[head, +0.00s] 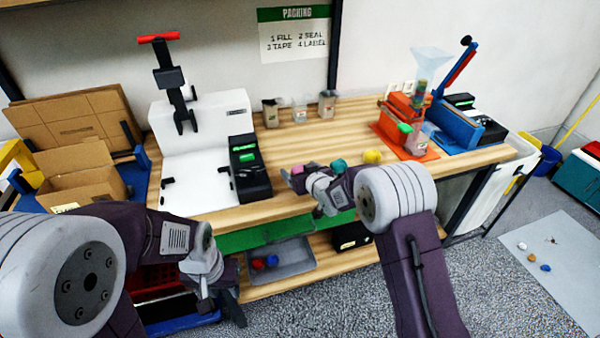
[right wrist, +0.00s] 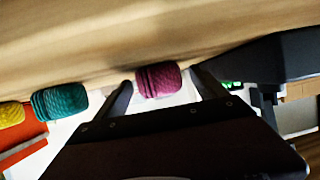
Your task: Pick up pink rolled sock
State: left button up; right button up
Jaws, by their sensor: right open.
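The pink rolled sock (right wrist: 159,80) lies on the wooden table. In the right wrist view it sits in the gap between the two fingertips of my right gripper (right wrist: 163,84), which is open. I cannot tell whether a finger touches the sock. In the head view the pink sock (head: 311,167) shows just behind my right gripper (head: 292,180), which partly covers it. My left gripper (head: 222,306) hangs low in front of the table, its dark fingers apart, with nothing seen between them.
A teal rolled sock (head: 339,165) and a yellow one (head: 372,156) lie right of the pink sock. A black device (head: 249,168) stands left of it on a white machine. Several small containers (head: 299,110) stand at the back. An orange and blue station (head: 408,130) is at the right.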

aim_at(300, 167)
jog(key=shift+s+r, duration=0.1)
jog(key=c, duration=1.4)
notch_tip(300, 167, up, 4)
jog(key=shift+r+p, duration=0.2)
jog(key=shift+p, duration=0.15)
jog(key=s+d+r, duration=0.2)
jog(key=d, duration=0.1)
jog(key=s+d+r+p, duration=0.1)
jog(key=s+d+r, duration=0.1)
jog(key=d, duration=0.1)
jog(key=s+d+r, duration=0.2)
jog(key=s+d, duration=0.1)
jog(key=shift+s+r+p, duration=0.1)
jog(key=shift+r+p, duration=0.2)
jog(key=shift+p, duration=0.05)
